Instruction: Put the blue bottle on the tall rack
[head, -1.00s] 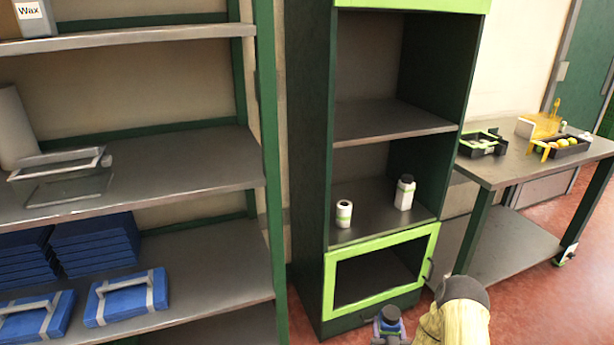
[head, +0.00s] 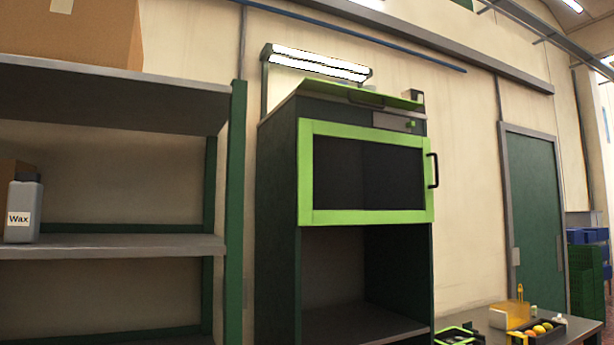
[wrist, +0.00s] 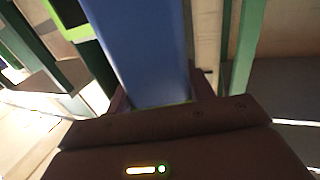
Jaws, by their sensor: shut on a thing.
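The blue bottle (wrist: 145,50) fills the upper middle of the wrist view, very close to the camera. My gripper (wrist: 160,95) is shut on it, with a dark finger at each side. The bottle's ends are not clear, and neither it nor my gripper shows in the head view. A tall rack (head: 236,200) with green posts and grey shelves stands at the left of the head view. Its middle shelf (head: 110,246) holds a grey Wax bottle (head: 24,209) at the left, with bare room to the right. Its lower shelves are out of view.
A dark green cabinet (head: 277,200) with a lime-framed door (head: 365,216) stands right of the rack. A brown box (head: 95,35) is on the rack's upper shelf. A side table (head: 485,320) with a fruit tray (head: 538,331) is at the lower right.

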